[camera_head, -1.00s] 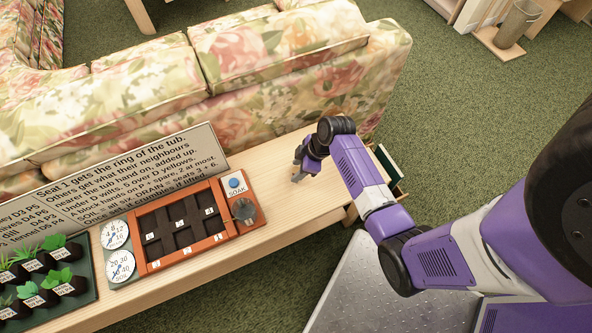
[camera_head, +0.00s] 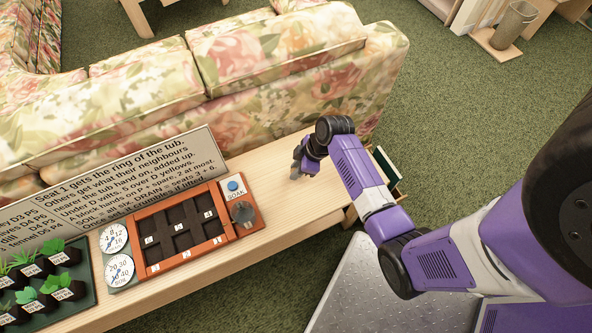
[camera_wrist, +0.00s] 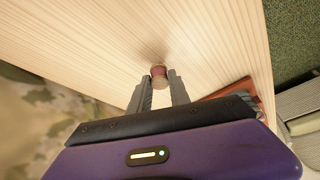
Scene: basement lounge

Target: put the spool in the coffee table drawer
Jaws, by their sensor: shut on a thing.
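The spool (camera_wrist: 158,75), small with a dark red middle and pale wooden ends, is between my gripper's fingertips (camera_wrist: 159,88) in the wrist view. My gripper is shut on it, close over the pale wooden tabletop; I cannot tell whether the spool touches the wood. In the head view my gripper (camera_head: 297,173) is over the right part of the long wooden table (camera_head: 262,163), and the spool cannot be made out there. A dark green panel with a wooden edge (camera_head: 388,166) shows at the table's right end, partly behind my arm; I cannot tell whether it is a drawer.
A red-brown framed game board (camera_head: 180,230) with dials lies left of my gripper. A lettered sign (camera_head: 110,190) and a tray of small potted plants (camera_head: 83,282) are further left. A floral sofa (camera_head: 290,95) stands along the far side. Green carpet is open at the right.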

